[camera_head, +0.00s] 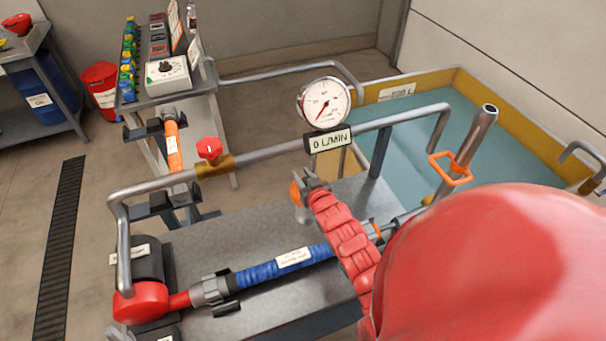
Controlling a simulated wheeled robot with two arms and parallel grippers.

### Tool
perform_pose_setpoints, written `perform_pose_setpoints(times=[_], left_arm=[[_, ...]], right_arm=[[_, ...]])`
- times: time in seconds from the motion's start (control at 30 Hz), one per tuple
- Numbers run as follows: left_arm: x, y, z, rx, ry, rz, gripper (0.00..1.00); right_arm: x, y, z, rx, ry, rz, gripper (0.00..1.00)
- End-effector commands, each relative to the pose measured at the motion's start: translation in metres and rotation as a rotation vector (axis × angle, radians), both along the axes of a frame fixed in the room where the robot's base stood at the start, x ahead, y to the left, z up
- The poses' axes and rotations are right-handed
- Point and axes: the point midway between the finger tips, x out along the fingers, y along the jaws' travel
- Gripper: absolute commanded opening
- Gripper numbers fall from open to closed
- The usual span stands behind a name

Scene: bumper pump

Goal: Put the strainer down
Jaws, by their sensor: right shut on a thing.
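My right gripper (310,183) is at the end of the red ribbed arm and is above the grey metal bench. Its grey jaws are shut on a small orange and grey piece (296,195), likely the strainer. The piece is partly hidden by the jaws, so its full shape cannot be told. It looks held above the bench top (235,235); the gap below it is unclear. My left gripper is not in view.
A blue hose (285,265) lies across the bench from a red pump fitting (140,303). A grey pipe with a red valve (209,149) and a gauge (324,103) runs behind. A yellow-rimmed water tank (400,88) is at the right. The bench's rear left is clear.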

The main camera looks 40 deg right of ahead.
Motion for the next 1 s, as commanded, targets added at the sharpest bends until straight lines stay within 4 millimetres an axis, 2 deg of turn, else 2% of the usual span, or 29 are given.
perform_pose_setpoints(times=[0.13, 0.17, 0.3, 0.73, 0.87, 1.0], left_arm=[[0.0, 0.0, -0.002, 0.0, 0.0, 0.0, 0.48], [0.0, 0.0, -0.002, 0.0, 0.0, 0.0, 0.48], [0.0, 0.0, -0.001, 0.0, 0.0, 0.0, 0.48], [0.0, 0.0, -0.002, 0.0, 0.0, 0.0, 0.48], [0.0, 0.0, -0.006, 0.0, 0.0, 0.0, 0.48], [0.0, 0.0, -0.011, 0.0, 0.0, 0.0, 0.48]], right_arm=[[0.0, 0.0, -0.002, 0.0, -0.001, 0.0, 0.0], [0.0, 0.0, -0.002, 0.0, 0.0, 0.0, 0.36], [0.0, 0.0, -0.002, 0.0, 0.0, 0.0, 0.61], [-0.005, 0.0, 0.001, -0.001, -0.001, -0.001, 0.62], [-0.019, 0.003, 0.005, -0.003, -0.002, -0.001, 0.62], [-0.045, 0.008, 0.012, -0.002, -0.001, -0.005, 0.62]])
